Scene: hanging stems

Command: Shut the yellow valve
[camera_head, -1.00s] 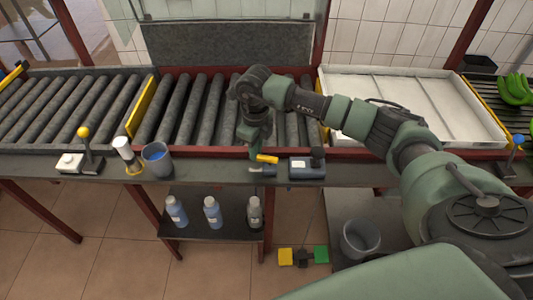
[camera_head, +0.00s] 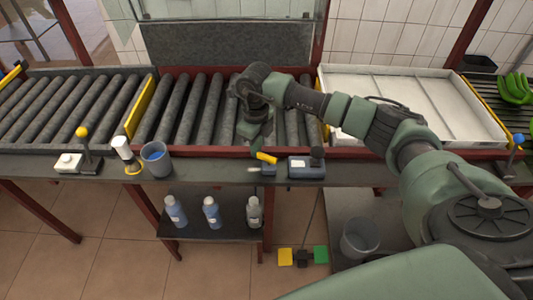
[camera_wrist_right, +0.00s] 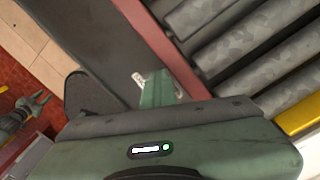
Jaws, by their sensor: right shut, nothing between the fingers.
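The yellow valve handle (camera_head: 266,158) sits on a small grey-blue body (camera_head: 264,169) at the counter's front edge, just left of a grey box (camera_head: 306,167). The handle slants down to the right. My right gripper (camera_head: 256,147) is shut and empty, pointing down just behind the handle's left end. I cannot tell whether it touches the handle. In the right wrist view its green fingers (camera_wrist_right: 157,88) show over the dark counter, and the valve is not visible there.
A grey cup (camera_head: 157,159) with blue contents, a white cylinder (camera_head: 122,146) and a yellow-knobbed lever (camera_head: 83,133) stand to the left. Rollers (camera_head: 185,108) lie behind the counter. Several bottles (camera_head: 212,212) stand on the shelf below.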

